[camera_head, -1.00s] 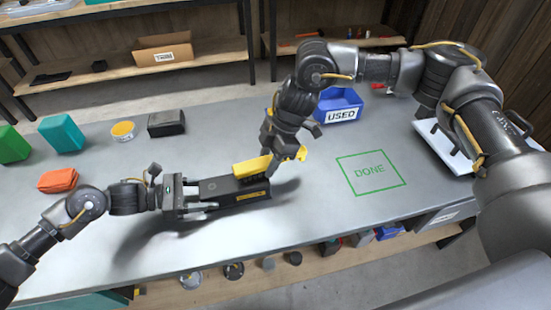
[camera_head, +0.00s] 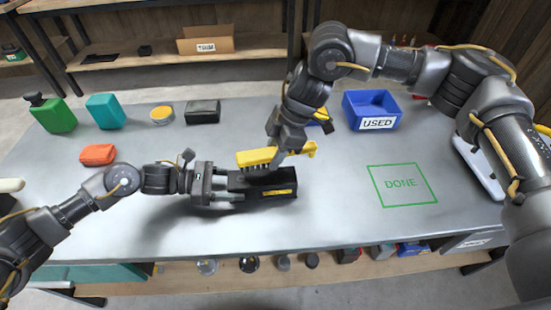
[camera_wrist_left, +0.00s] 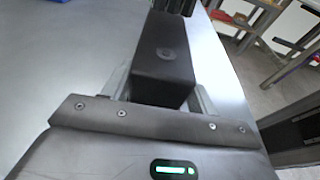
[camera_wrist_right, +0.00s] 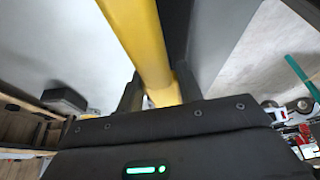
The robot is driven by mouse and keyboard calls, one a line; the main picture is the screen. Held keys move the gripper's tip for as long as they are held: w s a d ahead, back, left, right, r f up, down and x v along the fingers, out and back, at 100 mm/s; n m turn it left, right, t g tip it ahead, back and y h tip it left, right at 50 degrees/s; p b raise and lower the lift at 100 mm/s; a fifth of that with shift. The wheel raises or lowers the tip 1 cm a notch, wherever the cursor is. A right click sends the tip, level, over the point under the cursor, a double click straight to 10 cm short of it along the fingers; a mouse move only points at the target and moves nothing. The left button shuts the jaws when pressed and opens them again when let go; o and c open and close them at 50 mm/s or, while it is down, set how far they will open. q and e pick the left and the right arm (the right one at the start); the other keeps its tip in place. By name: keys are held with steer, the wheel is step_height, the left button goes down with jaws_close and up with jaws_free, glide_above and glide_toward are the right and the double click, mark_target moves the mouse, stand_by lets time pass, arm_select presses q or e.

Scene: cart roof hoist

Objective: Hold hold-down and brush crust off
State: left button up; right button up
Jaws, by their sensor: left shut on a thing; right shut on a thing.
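The hold-down (camera_head: 275,186) is a long black block with a yellow label, lying on the grey table. My left gripper (camera_head: 232,187) is shut on its left end; in the left wrist view the black block (camera_wrist_left: 165,50) sits between the fingers. The brush (camera_head: 257,157) has a yellow back and handle with dark bristles. My right gripper (camera_head: 285,152) is shut on its handle, and the yellow handle (camera_wrist_right: 140,40) also shows in the right wrist view. The bristles are at the top of the block; whether they touch it I cannot tell. No crust can be made out.
A blue USED bin (camera_head: 371,108) stands at the back right, near the green DONE square (camera_head: 402,185), which is empty.

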steer(key=shift+r, duration=2.3)
arm_select(q)
steer(key=o, duration=1.3)
steer(key=v, duration=0.2)
steer(key=b+v, duration=0.1)
steer(key=v, duration=0.1)
steer(key=b+v, duration=0.1)
steer(key=v, duration=0.1)
steer(key=shift+a+r, duration=0.2)
steer(key=shift+r, duration=0.2)
arm_select(e)
step_height(320, 180, down, 2)
arm_select(q)
steer(key=shift+a+r, duration=0.45)
steer(key=shift+a, duration=0.35)
arm_select(e)
steer(key=shift+f, duration=0.2)
arm_select(q)
steer(key=shift+o, duration=0.5)
